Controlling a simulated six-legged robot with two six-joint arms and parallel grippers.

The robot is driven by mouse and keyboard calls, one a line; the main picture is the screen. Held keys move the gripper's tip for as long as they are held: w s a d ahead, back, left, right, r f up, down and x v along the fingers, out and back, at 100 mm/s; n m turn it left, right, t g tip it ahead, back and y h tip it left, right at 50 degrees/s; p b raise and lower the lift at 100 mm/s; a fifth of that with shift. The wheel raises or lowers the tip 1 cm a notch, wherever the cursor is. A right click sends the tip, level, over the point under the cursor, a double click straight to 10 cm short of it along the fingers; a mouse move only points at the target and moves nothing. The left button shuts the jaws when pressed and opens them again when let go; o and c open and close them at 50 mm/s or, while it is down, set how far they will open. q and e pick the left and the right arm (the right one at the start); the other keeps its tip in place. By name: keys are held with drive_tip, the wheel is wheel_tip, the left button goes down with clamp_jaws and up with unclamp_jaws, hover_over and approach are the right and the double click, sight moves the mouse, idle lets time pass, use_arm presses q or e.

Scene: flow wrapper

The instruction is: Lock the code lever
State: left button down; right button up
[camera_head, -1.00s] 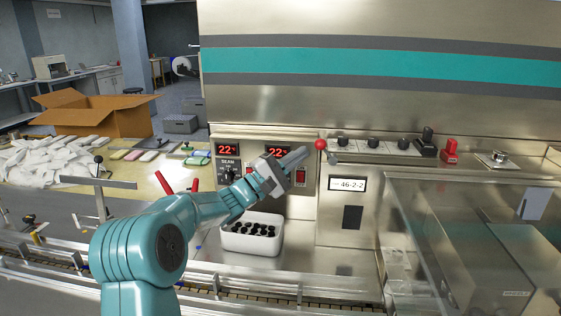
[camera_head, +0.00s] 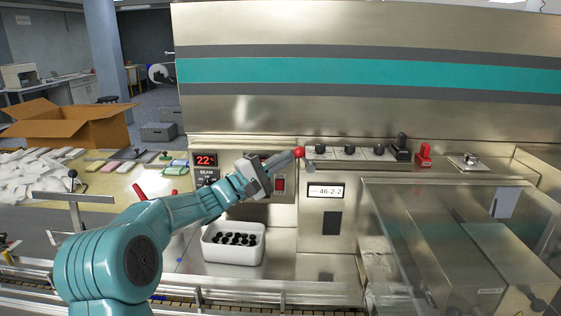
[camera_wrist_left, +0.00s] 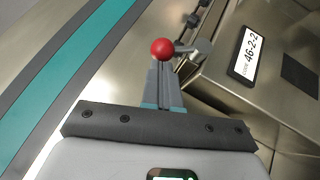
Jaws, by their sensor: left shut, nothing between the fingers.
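The code lever has a red ball knob (camera_head: 299,152) and stands at the left end of the ledge above the code display (camera_head: 326,191), which reads 46-2-2. In the left wrist view the red knob (camera_wrist_left: 162,48) sits right at the fingertips, with a short grey metal arm (camera_wrist_left: 190,47) reaching right to a pivot. My left gripper (camera_head: 292,156) is shut, its fingers together and pointing at the knob. The fingertips appear to touch or nearly touch the knob; I cannot tell which. My right gripper is not in view.
Several black knobs (camera_head: 349,149) and a red switch block (camera_head: 424,155) line the ledge to the right. A white bin (camera_head: 233,244) of dark round items stands below my arm. A clear guard (camera_head: 450,185) covers the machine at right. A cardboard box (camera_head: 70,125) is at back left.

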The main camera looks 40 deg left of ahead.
sight(302, 151)
use_arm(q)
drive_tip(key=w+d+r+m+g+p, duration=0.1)
drive_tip(key=g+p, duration=0.1)
drive_tip(key=p, duration=0.1)
drive_tip(key=w+d+r+m+g+y+p, duration=0.1)
drive_tip(key=r+m+g+p, duration=0.1)
drive_tip(key=g+p, duration=0.1)
drive_tip(key=d+r+m+g+y+p, duration=0.1)
drive_tip(key=m+g+p, duration=0.1)
drive_tip(key=p, duration=0.2)
drive_tip(key=shift+w+d+r+g, duration=0.15)
drive_tip(key=shift+w+r+g, duration=0.25)
drive_tip(key=shift+w+d+p, duration=0.2)
drive_tip(key=shift+p, duration=0.15)
drive_tip(key=shift+d, duration=0.1)
